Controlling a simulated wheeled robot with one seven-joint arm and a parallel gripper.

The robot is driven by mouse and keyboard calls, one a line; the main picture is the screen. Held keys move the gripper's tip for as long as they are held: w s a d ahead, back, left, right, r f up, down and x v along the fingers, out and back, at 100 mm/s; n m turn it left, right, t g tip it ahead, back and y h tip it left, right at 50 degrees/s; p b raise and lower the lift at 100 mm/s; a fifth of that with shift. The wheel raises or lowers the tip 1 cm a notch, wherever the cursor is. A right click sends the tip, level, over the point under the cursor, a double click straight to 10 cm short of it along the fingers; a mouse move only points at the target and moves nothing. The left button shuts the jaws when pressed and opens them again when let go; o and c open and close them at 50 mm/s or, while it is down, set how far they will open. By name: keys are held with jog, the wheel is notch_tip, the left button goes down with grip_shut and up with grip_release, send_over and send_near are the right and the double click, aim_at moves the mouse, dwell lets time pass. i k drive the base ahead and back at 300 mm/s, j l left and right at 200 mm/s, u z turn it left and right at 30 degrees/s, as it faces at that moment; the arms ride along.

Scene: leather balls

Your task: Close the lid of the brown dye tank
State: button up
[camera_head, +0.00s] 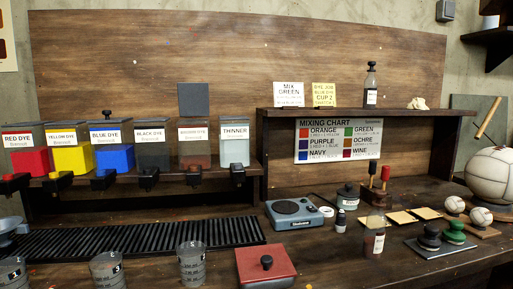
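The brown dye tank (194,155) stands on the shelf at the left, between the black dye tank (150,156) and the thinner tank (235,152). It has a brownish, see-through lower body and a pale label. Its lid (193,98) is a dark grey square panel standing upright above the back of the tank, so the tank is open. The inside of the tank is hidden from this angle. My gripper is not in view.
The red (27,161), yellow (70,160) and blue (111,157) dye tanks stand farther left with lids down; a black knob (107,114) tops the blue one. Taps stick out in front. Beakers (191,264) and a red-lidded box (266,267) stand nearer.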

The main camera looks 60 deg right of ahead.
aim_at(193, 98)
jog(key=z, duration=0.7)
jog(key=k+l, duration=0.2)
jog(key=k+j+z, duration=0.05)
jog(key=k, duration=0.05)
